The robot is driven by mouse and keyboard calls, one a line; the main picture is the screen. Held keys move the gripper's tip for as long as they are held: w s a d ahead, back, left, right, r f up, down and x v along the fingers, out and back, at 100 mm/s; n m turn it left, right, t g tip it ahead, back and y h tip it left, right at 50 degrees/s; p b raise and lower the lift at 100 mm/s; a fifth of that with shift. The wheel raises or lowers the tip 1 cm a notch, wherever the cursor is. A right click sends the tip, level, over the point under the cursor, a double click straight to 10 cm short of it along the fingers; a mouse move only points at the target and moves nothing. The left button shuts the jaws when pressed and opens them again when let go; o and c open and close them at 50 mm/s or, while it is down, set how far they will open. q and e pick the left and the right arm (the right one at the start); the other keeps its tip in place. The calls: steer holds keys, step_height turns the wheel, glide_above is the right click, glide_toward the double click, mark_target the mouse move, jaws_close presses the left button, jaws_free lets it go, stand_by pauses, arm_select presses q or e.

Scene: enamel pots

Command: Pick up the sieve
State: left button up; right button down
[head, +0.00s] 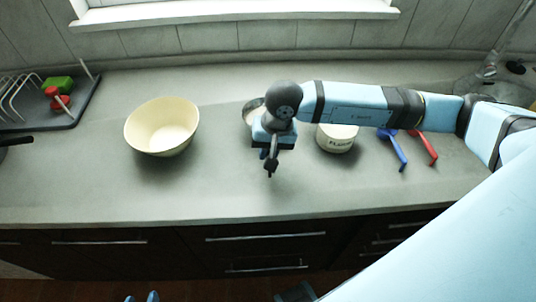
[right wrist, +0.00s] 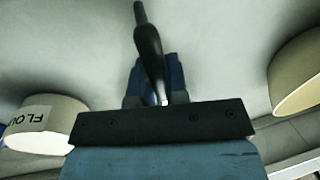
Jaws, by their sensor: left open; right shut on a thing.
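The sieve shows in the head view as a round rim (head: 252,107) partly hidden behind my right gripper. Its dark handle sticks out toward the counter's front edge, and the black handle (right wrist: 148,45) fills the upper middle of the right wrist view. My right gripper (head: 268,150) is shut on the handle; in the right wrist view its blue fingers (right wrist: 155,85) sit around it. I cannot tell whether the sieve is clear of the counter. My left gripper (head: 142,298) is open and empty at the bottom edge of the head view, in front of the drawers.
A cream bowl (head: 162,127) stands left of the sieve. A white flour pot (head: 337,138) stands right of it, under my arm. Blue (head: 394,150) and red (head: 427,147) utensils lie further right. A dish rack (head: 70,112) is far left. The front counter strip is clear.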

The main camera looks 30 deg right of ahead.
step_height(320, 180, up, 17)
steer(key=shift+f, duration=0.15)
steer(key=shift+b, duration=0.75)
